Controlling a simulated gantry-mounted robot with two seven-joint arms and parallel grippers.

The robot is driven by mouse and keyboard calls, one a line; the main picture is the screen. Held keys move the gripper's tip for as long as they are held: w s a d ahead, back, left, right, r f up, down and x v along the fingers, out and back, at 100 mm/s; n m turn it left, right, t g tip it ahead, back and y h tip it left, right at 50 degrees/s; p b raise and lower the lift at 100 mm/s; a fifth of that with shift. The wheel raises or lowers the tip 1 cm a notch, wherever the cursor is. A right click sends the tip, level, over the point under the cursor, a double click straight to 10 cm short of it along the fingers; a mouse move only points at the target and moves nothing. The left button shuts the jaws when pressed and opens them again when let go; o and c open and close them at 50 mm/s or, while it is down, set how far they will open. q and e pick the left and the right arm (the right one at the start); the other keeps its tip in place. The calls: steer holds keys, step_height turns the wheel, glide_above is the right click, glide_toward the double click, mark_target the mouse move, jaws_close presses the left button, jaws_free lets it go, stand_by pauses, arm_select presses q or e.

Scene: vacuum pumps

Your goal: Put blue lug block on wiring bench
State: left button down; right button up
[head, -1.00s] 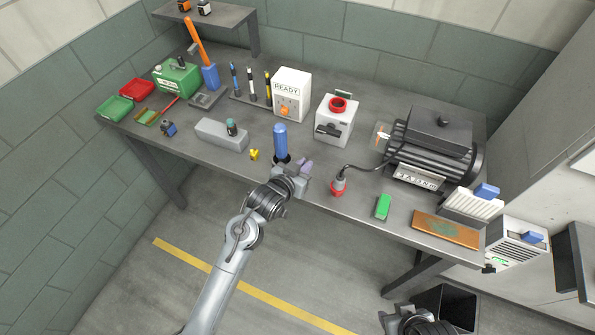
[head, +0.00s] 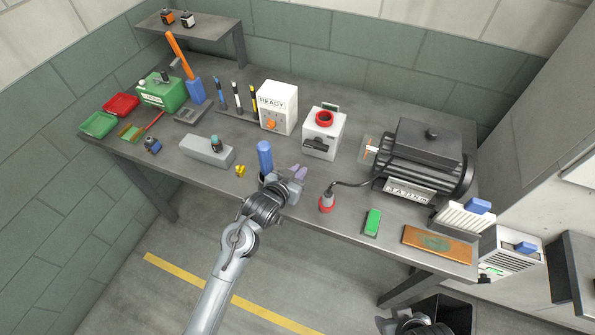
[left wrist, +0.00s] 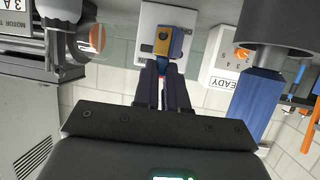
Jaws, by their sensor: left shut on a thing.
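My left gripper (head: 296,174) is at the front edge of the grey wiring bench (head: 230,180), just right of a blue cylinder (head: 264,156). In the left wrist view its dark fingers (left wrist: 164,68) are shut on a small blue block with a brass-coloured face, the blue lug block (left wrist: 177,45). In the head view I cannot make the block out between the fingers. Whether it touches the bench top is not clear. My right gripper (head: 410,325) is only partly in view at the bottom edge, and its jaws cannot be read.
A white box with a red knob (head: 322,137) stands behind the left gripper. A red-based plug (head: 327,203) with a cable to the large motor (head: 425,160) is to its right. A grey block (head: 207,150) and small yellow piece (head: 240,171) lie left. Some bench top between them is bare.

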arm_select(q)
steer(key=shift+f+b, duration=0.95)
steer(key=shift+f, duration=1.55)
steer(key=shift+f, duration=0.1)
steer(key=shift+f+b, duration=0.1)
steer(key=shift+b, duration=0.2)
steer(key=shift+f, duration=0.55)
steer(key=shift+f, duration=0.25)
steer(key=c, duration=1.1)
jaws_free()
